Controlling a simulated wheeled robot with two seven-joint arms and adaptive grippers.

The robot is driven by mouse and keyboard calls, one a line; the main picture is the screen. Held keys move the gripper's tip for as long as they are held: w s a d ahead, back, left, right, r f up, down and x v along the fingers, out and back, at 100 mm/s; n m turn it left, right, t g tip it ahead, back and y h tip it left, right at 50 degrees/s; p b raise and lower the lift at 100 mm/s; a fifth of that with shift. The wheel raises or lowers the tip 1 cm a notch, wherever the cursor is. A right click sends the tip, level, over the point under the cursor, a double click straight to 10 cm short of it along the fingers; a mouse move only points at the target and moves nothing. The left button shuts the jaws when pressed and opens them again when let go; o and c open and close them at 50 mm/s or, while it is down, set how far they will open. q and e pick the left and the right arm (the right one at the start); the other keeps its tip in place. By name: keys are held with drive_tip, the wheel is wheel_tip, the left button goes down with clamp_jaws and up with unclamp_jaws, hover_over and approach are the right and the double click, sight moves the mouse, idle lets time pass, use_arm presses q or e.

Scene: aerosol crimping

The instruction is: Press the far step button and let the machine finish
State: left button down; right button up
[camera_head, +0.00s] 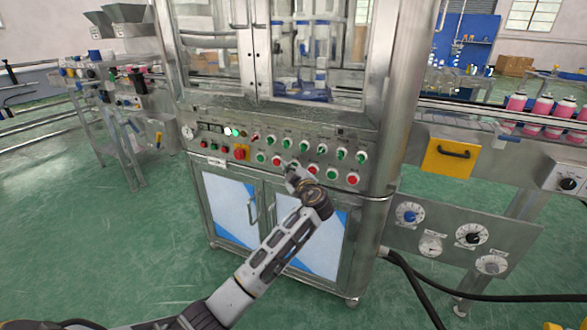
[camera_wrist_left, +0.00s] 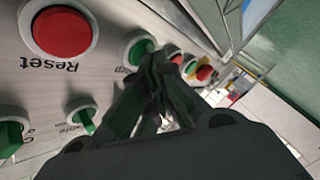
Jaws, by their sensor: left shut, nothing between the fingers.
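The crimping machine's control panel (camera_head: 225,147) carries a row of green knobs above a row of red and green push buttons. My left gripper (camera_head: 294,172) is shut and empty in front of the lower row. In the left wrist view, its fingertips (camera_wrist_left: 157,62) overlap the edge of a green button (camera_wrist_left: 136,46); I cannot tell whether they touch it. My right gripper is not in view.
A red emergency-type knob on yellow (camera_head: 240,153) and lit lamps (camera_head: 228,131) sit at the panel's left. Glass doors (camera_head: 310,50) are above, cabinet doors (camera_head: 228,205) below. A conveyor with pink cans (camera_head: 541,105) runs right.

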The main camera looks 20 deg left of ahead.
use_arm(q)
drive_tip(key=shift+s, duration=0.7)
drive_tip(key=shift+s, duration=0.2)
drive_tip(key=s, duration=0.4)
drive_tip(key=shift+s+a+b, duration=0.1)
drive_tip(key=shift+s+b, duration=0.2)
drive_tip(key=shift+b, duration=0.1)
drive_tip(key=shift+f, duration=0.1)
idle(0.9)
